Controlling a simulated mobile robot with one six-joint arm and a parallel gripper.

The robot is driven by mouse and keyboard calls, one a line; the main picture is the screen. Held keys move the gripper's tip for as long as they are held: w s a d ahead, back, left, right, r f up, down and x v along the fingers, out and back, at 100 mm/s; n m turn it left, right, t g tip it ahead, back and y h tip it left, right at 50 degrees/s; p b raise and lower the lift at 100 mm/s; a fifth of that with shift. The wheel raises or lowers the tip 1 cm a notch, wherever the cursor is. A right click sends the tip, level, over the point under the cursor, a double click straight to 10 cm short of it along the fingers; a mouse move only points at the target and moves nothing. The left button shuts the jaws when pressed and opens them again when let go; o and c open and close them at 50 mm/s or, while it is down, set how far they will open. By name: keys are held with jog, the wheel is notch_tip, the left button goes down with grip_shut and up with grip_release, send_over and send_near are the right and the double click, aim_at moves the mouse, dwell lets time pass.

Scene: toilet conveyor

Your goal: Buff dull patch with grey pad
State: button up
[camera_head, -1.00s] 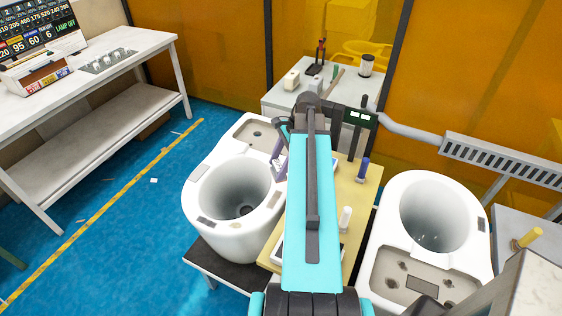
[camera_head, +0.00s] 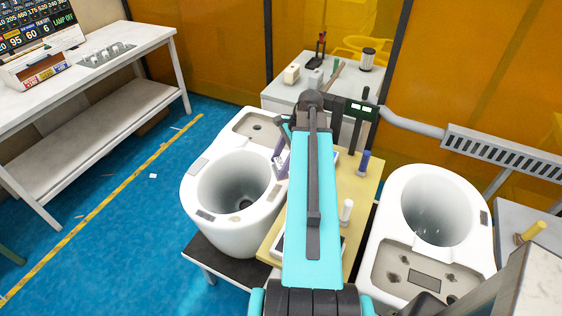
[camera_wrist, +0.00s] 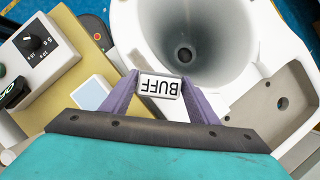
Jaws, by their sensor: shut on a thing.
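My gripper (camera_wrist: 160,85) has purple fingers and is shut on a small grey block with a white BUFF label, the grey pad (camera_wrist: 160,86). In the head view the gripper (camera_head: 280,155) is at the right inner rim of the left white toilet (camera_head: 190,185). The toilet also shows in the wrist view (camera_wrist: 130,25), with the pad over or near its rim; contact cannot be told. A dark grey patch (camera_head: 205,215) marks the toilet's front rim and a paler one (camera_head: 200,165) its left rim. Which patch is the dull one is unclear.
A second white toilet (camera_head: 470,215) stands at right. A yellowish bench (camera_head: 368,185) with small tools lies between the toilets, partly hidden by my arm.

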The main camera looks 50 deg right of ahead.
jog(key=shift+f+b, duration=1.35)
jog(key=shift+f, duration=0.45)
jog(key=shift+f, duration=0.7)
jog(key=shift+a, duration=0.15)
jog(key=shift+s+a+r+p, duration=0.1)
jog(key=shift+s+a+p, duration=0.15)
jog(key=shift+a, duration=0.5)
jog(key=shift+s+a+r+p, duration=0.1)
jog(key=shift+s+a+p, duration=0.1)
jog(key=shift+a, duration=0.55)
jog(key=shift+s+a+f, duration=0.1)
jog(key=shift+s+a, duration=0.2)
jog(key=shift+a, duration=0.55)
jog(key=shift+a+p, duration=0.1)
jog(key=shift+p, duration=0.5)
jog(key=shift+s+a+p, duration=0.15)
jog(key=shift+a+p, duration=0.4)
jog(key=shift+p, duration=0.65)
